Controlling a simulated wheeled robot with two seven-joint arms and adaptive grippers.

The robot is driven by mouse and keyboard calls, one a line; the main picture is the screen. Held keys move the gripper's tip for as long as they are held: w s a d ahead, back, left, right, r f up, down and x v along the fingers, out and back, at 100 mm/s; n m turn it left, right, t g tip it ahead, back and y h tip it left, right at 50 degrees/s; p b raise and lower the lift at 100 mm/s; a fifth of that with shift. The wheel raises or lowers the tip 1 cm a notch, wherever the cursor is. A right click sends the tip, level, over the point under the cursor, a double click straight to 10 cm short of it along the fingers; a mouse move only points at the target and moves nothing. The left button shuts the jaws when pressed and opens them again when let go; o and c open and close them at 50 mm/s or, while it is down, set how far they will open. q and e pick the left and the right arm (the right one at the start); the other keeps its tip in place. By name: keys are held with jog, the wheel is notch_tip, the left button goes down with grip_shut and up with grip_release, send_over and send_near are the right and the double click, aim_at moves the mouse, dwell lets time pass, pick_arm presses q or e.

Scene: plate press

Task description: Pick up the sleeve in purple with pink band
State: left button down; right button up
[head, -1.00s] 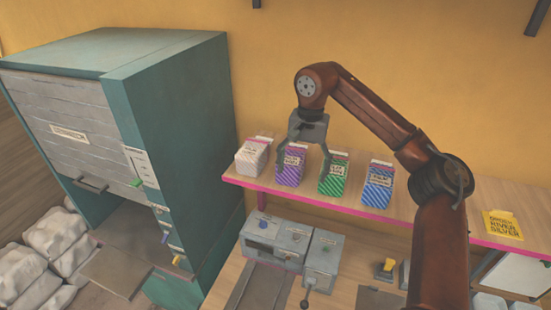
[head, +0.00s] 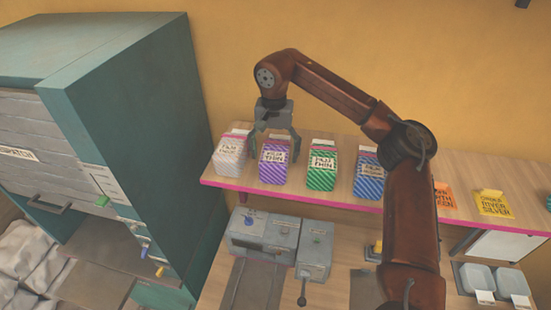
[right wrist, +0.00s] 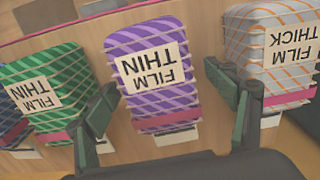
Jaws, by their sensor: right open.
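The purple sleeve with a pink band (head: 273,163) stands on the wooden shelf, second from the left in the row. In the right wrist view it (right wrist: 152,92) carries a label reading "FILM THIN" and sits between the spread fingers. My right gripper (head: 273,144) is open at the top of this sleeve, with empty space between the fingers and its sides. In the right wrist view one finger (right wrist: 98,118) is near the green sleeve and the other near the white one. My left gripper is not in view.
A white sleeve (head: 231,155) stands left of the purple one; a green sleeve (head: 322,168) and a blue sleeve (head: 369,178) stand right. A pink-edged shelf (head: 460,223) holds them. A grey machine (head: 262,235) is below, a teal cabinet (head: 150,110) at left.

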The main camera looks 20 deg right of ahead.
jog(key=f, duration=0.3)
jog(key=shift+d+f+p, duration=0.1)
jog(key=shift+d+p, duration=0.1)
jog(key=shift+p, duration=0.1)
jog(key=shift+f, duration=0.1)
jog(key=shift+a, duration=0.1)
jog(key=shift+c, duration=0.7)
jog(key=c, duration=0.6)
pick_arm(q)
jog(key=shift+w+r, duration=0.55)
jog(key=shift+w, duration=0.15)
pick_arm(e)
jog(key=c, duration=0.7)
